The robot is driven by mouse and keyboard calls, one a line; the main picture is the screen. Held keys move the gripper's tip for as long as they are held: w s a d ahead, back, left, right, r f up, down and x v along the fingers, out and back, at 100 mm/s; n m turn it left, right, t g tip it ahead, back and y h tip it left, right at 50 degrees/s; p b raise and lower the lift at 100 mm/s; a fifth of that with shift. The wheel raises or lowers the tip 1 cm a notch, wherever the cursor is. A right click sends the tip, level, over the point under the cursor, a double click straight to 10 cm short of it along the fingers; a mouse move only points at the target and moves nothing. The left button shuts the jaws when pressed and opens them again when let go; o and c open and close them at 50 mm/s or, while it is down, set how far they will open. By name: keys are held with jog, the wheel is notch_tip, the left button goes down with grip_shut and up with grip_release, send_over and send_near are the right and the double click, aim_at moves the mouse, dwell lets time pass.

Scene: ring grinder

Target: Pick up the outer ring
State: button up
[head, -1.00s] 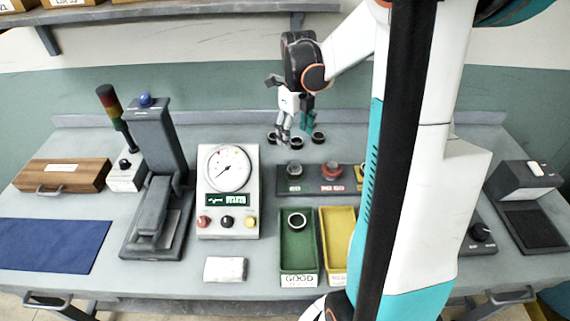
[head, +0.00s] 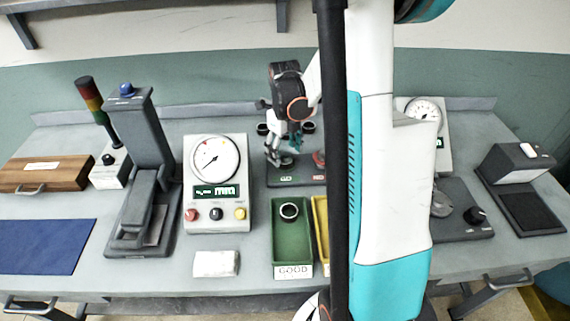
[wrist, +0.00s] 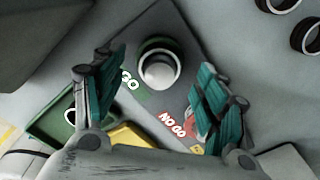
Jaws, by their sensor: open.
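A dark outer ring with a pale rim (wrist: 158,64) sits around the silver domed plug on the GO side of the gauge block (wrist: 150,22). My gripper (wrist: 159,60) is open above it, with one teal finger on either side and a gap to the ring on both sides. In the head view my gripper (head: 283,155) hangs over the GO side of the gauge block (head: 282,183), and its fingers partly hide the ring there. Another ring (head: 289,211) lies in the green GOOD tray (head: 291,250).
Dark rings (head: 263,128) stand on the table behind the gauge block, and two show in the wrist view (wrist: 306,36). A dial gauge box (head: 217,175) stands left of the gripper. The yellow tray (head: 320,235) is partly hidden by my arm. A press (head: 150,175) stands further left.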

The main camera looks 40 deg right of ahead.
notch_tip(320, 180, down, 2)
jog(key=shift+f, duration=0.2)
jog(key=c, duration=1.3)
jog(key=shift+r, duration=0.1)
